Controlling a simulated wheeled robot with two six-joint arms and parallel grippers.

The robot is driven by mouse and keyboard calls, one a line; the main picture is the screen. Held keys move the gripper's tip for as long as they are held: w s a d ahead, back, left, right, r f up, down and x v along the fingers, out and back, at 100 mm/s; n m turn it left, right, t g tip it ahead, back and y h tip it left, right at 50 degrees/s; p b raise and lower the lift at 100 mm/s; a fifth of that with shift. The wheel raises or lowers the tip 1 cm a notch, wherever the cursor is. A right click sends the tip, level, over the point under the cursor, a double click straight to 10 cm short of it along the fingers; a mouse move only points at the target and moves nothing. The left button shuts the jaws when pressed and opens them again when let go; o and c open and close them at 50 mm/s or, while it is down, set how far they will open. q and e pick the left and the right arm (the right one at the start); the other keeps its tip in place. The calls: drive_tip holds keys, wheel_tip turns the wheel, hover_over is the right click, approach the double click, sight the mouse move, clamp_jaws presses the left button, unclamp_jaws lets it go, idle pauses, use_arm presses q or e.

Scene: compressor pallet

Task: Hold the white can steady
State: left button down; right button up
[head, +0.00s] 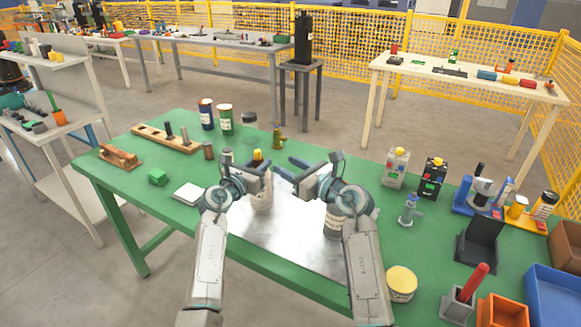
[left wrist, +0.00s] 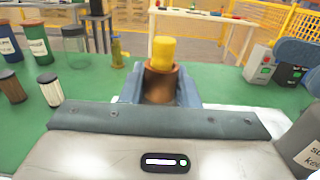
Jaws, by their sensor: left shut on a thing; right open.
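A pale, whitish can (head: 262,197) stands on the grey metal sheet, partly hidden by my left gripper (head: 266,168). A brown cylinder with a yellow top (left wrist: 163,52) sits upright between my left gripper's blue fingers (left wrist: 160,92), which are shut on it. Its yellow top shows just above the can in the head view, but I cannot tell whether the two are one piece. My right gripper (head: 296,170) is open to the right, its fingers pointing left towards the left gripper. A labelled can (head: 334,222) stands below the right arm, partly hidden.
The green table (head: 130,190) has a wooden block rack (head: 165,138), two dark-lidded tins (head: 215,116) and a brass fitting (head: 279,138) behind the grippers. Two box-shaped cans (head: 396,168), a blue tray (head: 552,297) and a yellow-lidded tub (head: 401,281) stand right.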

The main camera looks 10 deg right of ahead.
idle(0.3)
use_arm(q)
drive_tip(key=c, duration=1)
unclamp_jaws()
drive_tip(key=shift+c, duration=0.2)
